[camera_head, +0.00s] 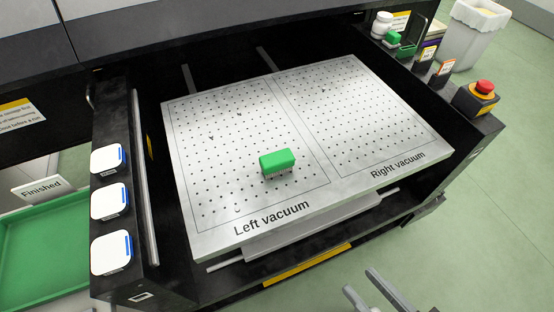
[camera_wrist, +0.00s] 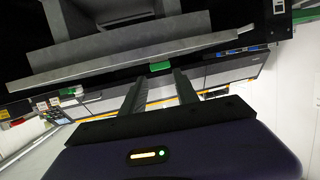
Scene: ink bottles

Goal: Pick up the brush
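The brush (camera_head: 278,162) has a green block top with short bristles under it. It rests on the left half of the perforated metal plate (camera_head: 222,240), above the words "Left vacuum". In the wrist view a small green piece of it (camera_wrist: 160,67) shows past the plate's edge. My gripper (camera_head: 367,289) is at the bottom of the head view, in front of the machine and well apart from the brush. Its two fingers (camera_wrist: 157,84) are spread with nothing between them.
A green tray (camera_head: 42,245) marked "Finished" stands at far left. A red emergency button (camera_head: 484,88), small boxes and a white bin (camera_head: 478,35) are at right. The plate is otherwise mostly clear.

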